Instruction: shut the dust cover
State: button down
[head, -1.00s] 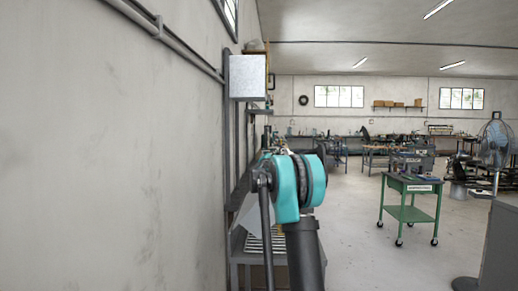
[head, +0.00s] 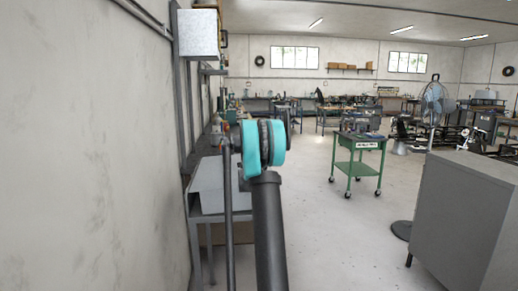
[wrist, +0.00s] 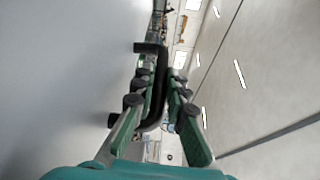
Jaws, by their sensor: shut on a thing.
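The dust cover (head: 207,174) is a pale grey panel over the bench at the left wall. In the wrist view, a broad smooth grey surface (wrist: 60,80), apparently the cover, fills the left side. A black bow handle (wrist: 161,68) stands out from it. My gripper (wrist: 160,82) has its green fingers on either side of the handle and is shut on it. In the head view my teal wrist and dark arm stand in front of the bench and hide the fingers and handle. What lies beneath the cover is hidden.
A grey metal box (head: 198,34) hangs on the wall above the bench. A green wheeled cart (head: 357,160) stands to the right. A grey cabinet (head: 465,215) and a fan (head: 434,105) are further right. The floor between bench and cart is clear.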

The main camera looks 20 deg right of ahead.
jog(key=shift+d+f+m, duration=0.2)
jog(key=shift+f+m, duration=0.1)
jog(key=shift+f, duration=0.95)
jog(key=shift+s+f, duration=0.15)
jog(key=c, duration=1.5)
grip_release()
jog(key=shift+f, duration=0.1)
jog(key=shift+c, duration=0.2)
jog(key=shift+a, duration=0.1)
jog(key=v, duration=1.2)
jog(key=shift+r, duration=0.25)
